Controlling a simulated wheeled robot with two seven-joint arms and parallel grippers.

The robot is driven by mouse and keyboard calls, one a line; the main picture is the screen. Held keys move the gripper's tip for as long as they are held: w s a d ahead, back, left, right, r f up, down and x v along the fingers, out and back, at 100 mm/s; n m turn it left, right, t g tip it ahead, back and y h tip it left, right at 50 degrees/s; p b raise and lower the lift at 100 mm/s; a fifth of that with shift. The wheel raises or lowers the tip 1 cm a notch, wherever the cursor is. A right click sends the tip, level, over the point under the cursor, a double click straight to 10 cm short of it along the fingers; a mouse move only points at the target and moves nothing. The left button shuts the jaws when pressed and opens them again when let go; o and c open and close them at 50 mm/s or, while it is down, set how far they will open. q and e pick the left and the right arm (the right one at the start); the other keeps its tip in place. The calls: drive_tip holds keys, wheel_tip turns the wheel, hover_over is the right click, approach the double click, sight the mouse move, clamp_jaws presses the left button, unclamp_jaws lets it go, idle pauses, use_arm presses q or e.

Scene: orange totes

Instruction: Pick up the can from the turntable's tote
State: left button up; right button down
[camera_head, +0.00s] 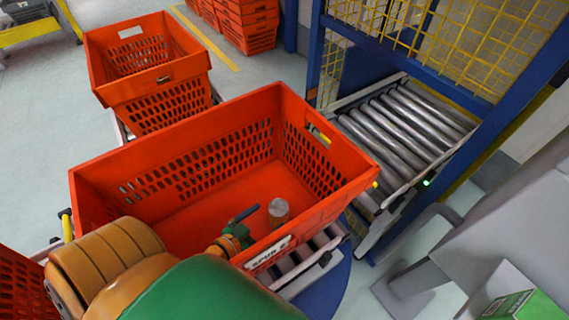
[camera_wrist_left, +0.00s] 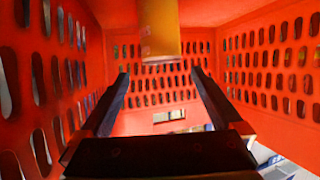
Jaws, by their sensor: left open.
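The can (camera_head: 279,212) stands upright on the floor of the large orange tote (camera_head: 140,160), near its right end and front wall. In the left wrist view the can (camera_wrist_left: 159,28) shows at the top middle, beyond the fingers and between their lines. My left gripper (camera_head: 244,215) reaches down into the tote just left of the can, its fingers apart and empty. In the left wrist view the left gripper (camera_wrist_left: 157,72) is open with a clear gap between its fingertips. The can looks apart from the fingers. The right gripper is out of view.
The tote rests on rollers (camera_head: 290,272) over a blue round base (camera_head: 330,290). The tote's perforated walls surround the gripper closely. Another orange tote (camera_head: 165,105) stands behind. A roller conveyor (camera_head: 400,125) with a blue frame and yellow mesh is at right.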

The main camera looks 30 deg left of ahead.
sight(275, 211)
use_arm(q)
drive_tip(key=shift+w+d+f, duration=0.15)
drive_tip(key=shift+w+f, duration=0.1)
drive_tip(key=b+x, duration=0.1)
drive_tip(key=x, duration=0.3)
drive_tip(key=b+x, duration=0.1)
drive_tip(key=x, duration=0.1)
drive_tip(key=shift+a+f+b, duration=0.3)
drive_tip(key=shift+w, duration=0.15)
drive_tip(key=shift+r, duration=0.1)
clamp_jaws()
